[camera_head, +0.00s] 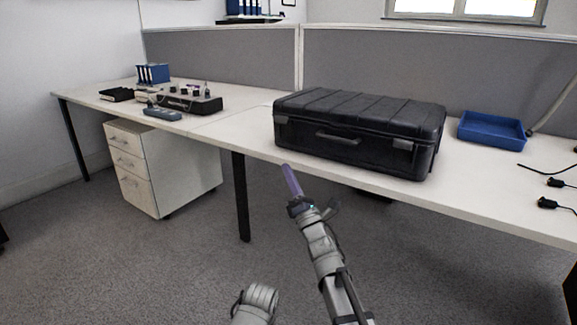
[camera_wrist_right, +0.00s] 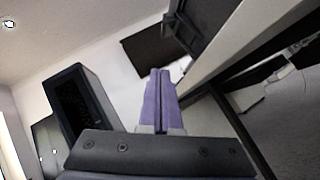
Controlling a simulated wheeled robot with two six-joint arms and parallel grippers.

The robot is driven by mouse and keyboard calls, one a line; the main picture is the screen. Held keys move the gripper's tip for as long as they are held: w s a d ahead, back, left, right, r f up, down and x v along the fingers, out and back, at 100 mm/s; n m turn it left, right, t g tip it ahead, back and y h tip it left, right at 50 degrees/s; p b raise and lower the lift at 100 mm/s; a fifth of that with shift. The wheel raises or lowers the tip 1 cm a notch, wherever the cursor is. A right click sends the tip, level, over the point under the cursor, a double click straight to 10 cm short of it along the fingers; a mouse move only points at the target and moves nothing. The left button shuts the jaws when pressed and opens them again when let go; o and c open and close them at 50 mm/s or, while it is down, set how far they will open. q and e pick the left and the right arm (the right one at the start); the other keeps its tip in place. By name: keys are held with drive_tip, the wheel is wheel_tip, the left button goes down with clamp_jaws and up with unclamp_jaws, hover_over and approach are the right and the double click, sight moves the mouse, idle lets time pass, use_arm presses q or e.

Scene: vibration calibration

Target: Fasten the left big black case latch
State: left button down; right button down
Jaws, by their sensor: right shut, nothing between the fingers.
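The big black case (camera_head: 365,112) lies closed on the white table, its front with a handle (camera_head: 338,137) facing me. Its left latch (camera_head: 281,119) is a small grey piece at the front left corner; I cannot tell whether it is fastened. The right latch (camera_head: 403,144) is near the front right corner. My right gripper (camera_head: 291,181) points up, purple fingers together and empty, in front of the table edge and below the left latch, apart from the case. The shut fingers (camera_wrist_right: 158,100) also show in the right wrist view. My left gripper is not in view.
A blue tray (camera_head: 491,130) sits right of the case, with black cables (camera_head: 549,182) farther right. A black device (camera_head: 190,103) stands on the left table. A white drawer cabinet (camera_head: 163,170) stands below. The tabletop between device and case is clear.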

sight(283, 121)
drive_tip(key=w+r+p, duration=0.2)
drive_tip(key=w+a+r+p, duration=0.1)
drive_tip(key=w+r+p, duration=0.4)
drive_tip(key=w+r, duration=0.1)
drive_tip(key=shift+w+a+r+p, duration=0.1)
drive_tip(key=shift+a+r+p, duration=0.05)
drive_tip(key=shift+a+p, duration=0.25)
drive_tip(key=shift+r+m+h+p, duration=0.2)
drive_tip(key=shift+m+h+p, duration=0.3)
drive_tip(key=shift+r+m, duration=0.1)
drive_tip(key=shift+m, duration=0.2)
